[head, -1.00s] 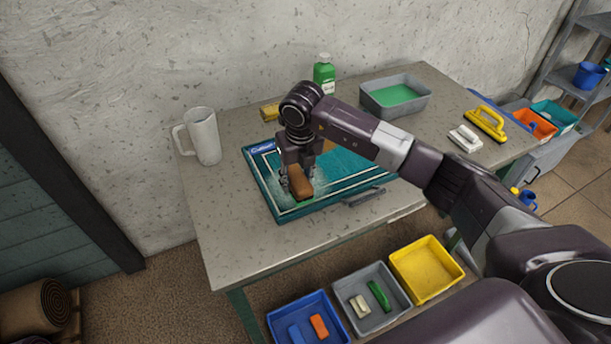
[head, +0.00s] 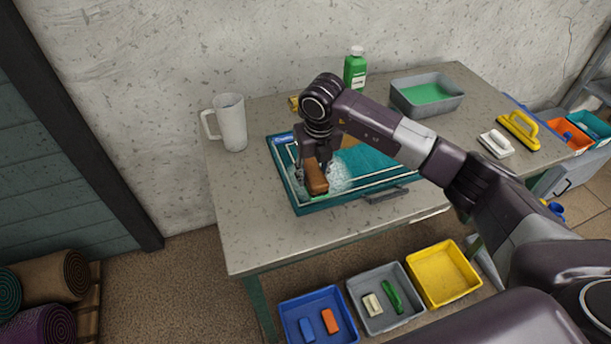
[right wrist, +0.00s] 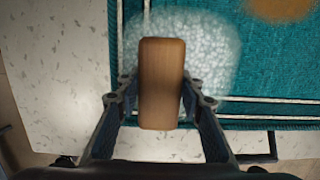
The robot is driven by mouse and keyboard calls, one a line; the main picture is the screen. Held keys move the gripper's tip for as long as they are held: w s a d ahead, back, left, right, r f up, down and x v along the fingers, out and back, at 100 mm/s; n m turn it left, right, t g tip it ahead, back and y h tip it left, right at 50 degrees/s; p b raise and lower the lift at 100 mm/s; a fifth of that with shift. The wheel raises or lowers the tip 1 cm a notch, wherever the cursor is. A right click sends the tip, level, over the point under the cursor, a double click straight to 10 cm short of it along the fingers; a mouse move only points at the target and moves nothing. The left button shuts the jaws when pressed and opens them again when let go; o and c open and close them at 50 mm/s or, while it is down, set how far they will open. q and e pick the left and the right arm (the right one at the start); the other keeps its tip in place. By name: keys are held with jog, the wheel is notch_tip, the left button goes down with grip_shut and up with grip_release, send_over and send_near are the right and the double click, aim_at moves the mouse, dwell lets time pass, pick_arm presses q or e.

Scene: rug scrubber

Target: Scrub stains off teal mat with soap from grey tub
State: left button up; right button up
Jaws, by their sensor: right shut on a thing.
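The teal mat (head: 368,160) lies on the table with white border lines; it also fills much of the right wrist view (right wrist: 275,85). My right gripper (head: 313,172) is shut on a brush with a brown wooden back (head: 318,181) and a green underside, low at the mat's left part. The wooden back shows between the fingers in the right wrist view (right wrist: 160,85). White foam (right wrist: 212,50) spreads around the brush. A brown stain (right wrist: 282,8) shows beyond the foam. The grey tub (head: 432,108) with green liquid stands at the back right. My left gripper is out of view.
A white pitcher (head: 231,125) stands left of the mat and a green bottle (head: 355,70) behind it. A white-handled brush (head: 496,144) and a yellow-handled one (head: 519,130) lie at the right. Blue, grey and yellow trays (head: 445,275) sit below the table's front.

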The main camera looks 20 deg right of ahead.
aim_at(332, 176)
jog(key=shift+d, duration=0.95)
jog(key=shift+d+f+b, duration=0.15)
jog(key=shift+d+b, duration=0.15)
jog(key=shift+d, duration=0.7)
jog(key=shift+d+f+b, duration=0.1)
jog(key=shift+d+b, duration=0.2)
jog(key=shift+d, duration=0.65)
jog(key=shift+s+a, duration=0.2)
jog(key=shift+a, duration=1.85)
jog(key=shift+a+r, duration=0.1)
jog(key=shift+a, duration=2.1)
jog(key=shift+w+d+r+b, duration=0.1)
jog(key=shift+w+d+b, duration=0.1)
jog(key=shift+d, duration=0.95)
jog(key=shift+w+d+r+b, duration=0.1)
jog(key=shift+d+b, duration=0.1)
jog(key=shift+d, duration=0.95)
jog(key=shift+d+f+b, duration=0.15)
jog(key=shift+d+b, duration=0.35)
jog(key=shift+d, duration=1.45)
jog(key=shift+s+a+f, duration=0.1)
jog(key=shift+s+a, duration=0.05)
jog(key=shift+a, duration=2)
jog(key=shift+s+a, duration=0.15)
jog(key=shift+a, duration=2)
jog(key=shift+w+d+b, duration=0.2)
jog(key=shift+d+b, duration=0.35)
jog(key=shift+d, duration=1.85)
jog(key=shift+d+b, duration=0.45)
jog(key=shift+d, duration=1.5)
